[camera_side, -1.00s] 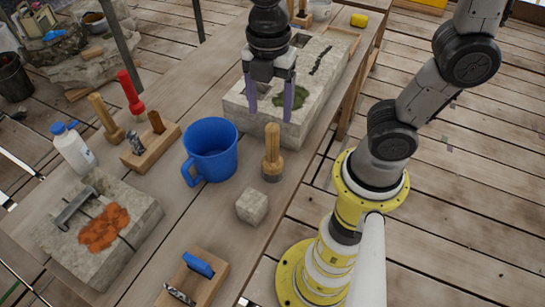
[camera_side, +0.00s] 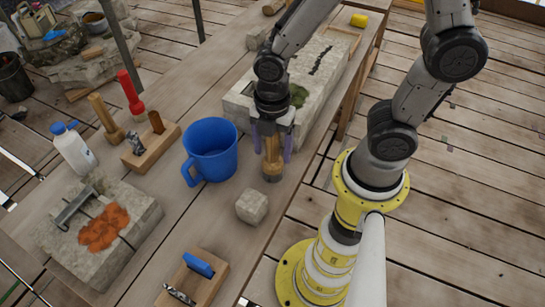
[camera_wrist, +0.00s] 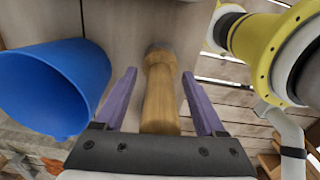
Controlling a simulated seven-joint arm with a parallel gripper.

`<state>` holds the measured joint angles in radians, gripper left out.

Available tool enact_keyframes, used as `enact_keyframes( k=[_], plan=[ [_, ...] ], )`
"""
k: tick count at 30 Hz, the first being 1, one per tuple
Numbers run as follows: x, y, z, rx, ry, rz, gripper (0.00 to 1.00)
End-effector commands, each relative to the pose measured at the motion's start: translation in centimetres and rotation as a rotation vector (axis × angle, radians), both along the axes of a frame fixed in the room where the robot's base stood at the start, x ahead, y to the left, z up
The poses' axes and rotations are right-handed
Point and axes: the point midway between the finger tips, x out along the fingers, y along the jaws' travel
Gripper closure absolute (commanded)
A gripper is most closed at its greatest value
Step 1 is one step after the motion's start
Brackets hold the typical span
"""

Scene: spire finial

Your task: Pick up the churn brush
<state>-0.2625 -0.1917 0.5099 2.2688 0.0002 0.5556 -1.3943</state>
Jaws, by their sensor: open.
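The churn brush, which I take to be the upright brush with a round wooden handle (camera_side: 272,150) and a grey lower end, stands on the table right of the blue mug. It also shows in the wrist view, its handle (camera_wrist: 160,95) running between my fingers. My gripper (camera_side: 272,155) is lowered over it from above, with one purple finger on each side of the handle. In the wrist view my gripper (camera_wrist: 160,85) is open, with a gap between each finger and the wood. Part of the handle's top is hidden by my gripper.
The blue mug (camera_side: 211,150) stands close on the left. A small stone cube (camera_side: 252,207) lies in front. A large stone slab with green moss (camera_side: 320,60) is behind. Other brushes (camera_side: 104,115), a bottle (camera_side: 75,152) and a stone block with orange powder (camera_side: 140,205) are further left.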

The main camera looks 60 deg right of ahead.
Motion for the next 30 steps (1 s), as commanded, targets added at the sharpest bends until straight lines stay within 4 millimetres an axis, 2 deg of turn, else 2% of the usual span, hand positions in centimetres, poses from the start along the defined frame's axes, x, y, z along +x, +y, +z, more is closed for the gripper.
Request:
enact_keyframes(
  k=[8, 20, 30],
  plan=[
    [-0.01, 0.0, -0.39, 0.0, 0.0, 0.0, 0.28],
    [0.0, 0.0, -0.36, 0.0, 0.0, -0.001, 0.98],
    [0.02, 0.01, -0.35, 0.0, -0.001, -0.001, 1.0]
  ],
)
